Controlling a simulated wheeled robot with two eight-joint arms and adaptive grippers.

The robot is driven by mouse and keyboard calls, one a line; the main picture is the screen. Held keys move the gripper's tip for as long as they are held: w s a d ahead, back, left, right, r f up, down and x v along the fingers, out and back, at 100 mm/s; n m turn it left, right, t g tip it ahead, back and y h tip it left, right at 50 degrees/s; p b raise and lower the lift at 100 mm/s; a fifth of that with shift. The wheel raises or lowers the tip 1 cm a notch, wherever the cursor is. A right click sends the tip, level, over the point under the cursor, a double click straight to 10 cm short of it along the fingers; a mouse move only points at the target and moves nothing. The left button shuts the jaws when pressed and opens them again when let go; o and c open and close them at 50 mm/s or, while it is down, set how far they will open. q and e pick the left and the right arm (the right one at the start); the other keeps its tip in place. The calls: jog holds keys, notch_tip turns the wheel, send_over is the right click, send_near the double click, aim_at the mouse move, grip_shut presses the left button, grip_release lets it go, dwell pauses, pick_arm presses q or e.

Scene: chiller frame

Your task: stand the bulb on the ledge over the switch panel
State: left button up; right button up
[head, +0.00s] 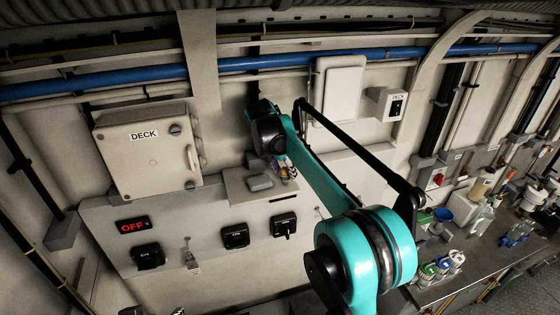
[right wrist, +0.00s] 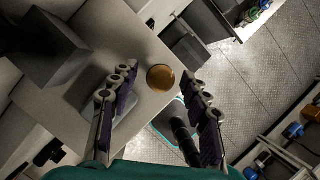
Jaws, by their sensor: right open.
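The bulb (right wrist: 160,78) shows in the right wrist view as a round amber shape, seen end-on, over the outer part of the pale ledge (right wrist: 140,50). My right gripper (right wrist: 153,83) is open, with one finger on each side of the bulb and a visible gap to both. In the head view my right gripper (head: 287,171) is small and partly hidden by my teal arm, at the right end of the ledge (head: 236,188). The bulb is hard to make out there. The switch panel (head: 210,243) is below the ledge. My left gripper is not in view.
A grey block (head: 261,183) lies on the ledge beside my right gripper. A DECK box (head: 147,150) hangs on the wall to the upper left. A cluttered bench (head: 465,255) stands at the right. Black switches (head: 235,236) stick out from the panel.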

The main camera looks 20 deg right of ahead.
jog(key=b+v, duration=0.1)
jog(key=v, duration=0.9)
jog(key=shift+r, duration=0.25)
jog(key=shift+s+a, duration=0.15)
